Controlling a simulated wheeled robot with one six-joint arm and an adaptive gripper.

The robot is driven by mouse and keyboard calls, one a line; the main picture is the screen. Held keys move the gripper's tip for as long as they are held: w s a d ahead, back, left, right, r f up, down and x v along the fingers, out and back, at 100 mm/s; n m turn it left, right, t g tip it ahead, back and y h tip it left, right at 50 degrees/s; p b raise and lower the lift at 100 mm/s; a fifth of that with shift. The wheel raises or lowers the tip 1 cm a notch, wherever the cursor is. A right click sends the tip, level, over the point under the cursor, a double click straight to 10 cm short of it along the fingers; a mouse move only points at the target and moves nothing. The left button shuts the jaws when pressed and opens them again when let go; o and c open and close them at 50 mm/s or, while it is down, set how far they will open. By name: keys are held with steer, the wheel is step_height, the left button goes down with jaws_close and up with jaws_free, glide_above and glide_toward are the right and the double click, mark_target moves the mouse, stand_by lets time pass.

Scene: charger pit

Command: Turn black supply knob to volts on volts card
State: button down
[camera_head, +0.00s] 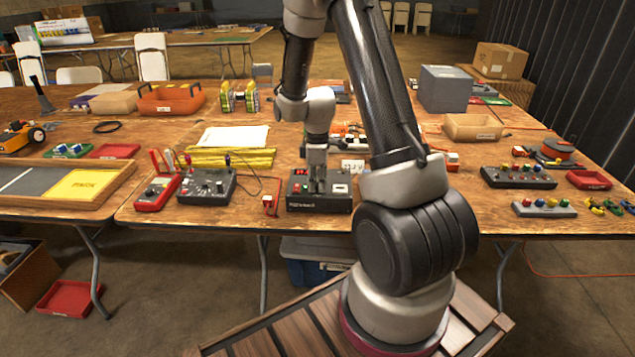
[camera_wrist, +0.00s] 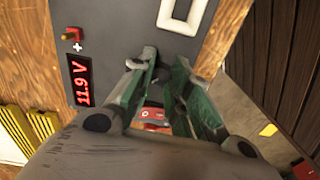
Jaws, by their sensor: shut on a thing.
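The black supply (camera_head: 318,205) sits at the table's front edge in the head view. Its grey panel shows in the wrist view (camera_wrist: 110,30), with a red display (camera_wrist: 83,82) reading 11.9 V. A small white-framed rectangle, perhaps the volts card (camera_head: 340,188), is on the panel right of my gripper; its white frame (camera_wrist: 186,14) is cut off in the wrist view and its text is unreadable. My gripper (camera_head: 317,187) points down at the panel. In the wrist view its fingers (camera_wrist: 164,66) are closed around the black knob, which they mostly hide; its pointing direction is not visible.
A dark meter box (camera_head: 207,187) and a red meter (camera_head: 156,193) stand left of the supply. A small red terminal piece (camera_head: 269,204) is just left of it. A button box (camera_head: 518,177) lies right. The table's front edge is close.

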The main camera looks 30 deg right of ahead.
steer(key=m, duration=0.6)
steer(key=shift+m, duration=0.3)
steer(key=m, duration=1.2)
steer(key=shift+m, duration=0.3)
steer(key=m, duration=0.6)
steer(key=c, duration=1.3)
jaws_free()
steer(key=shift+r, duration=0.15)
step_height(320, 180, up, 12)
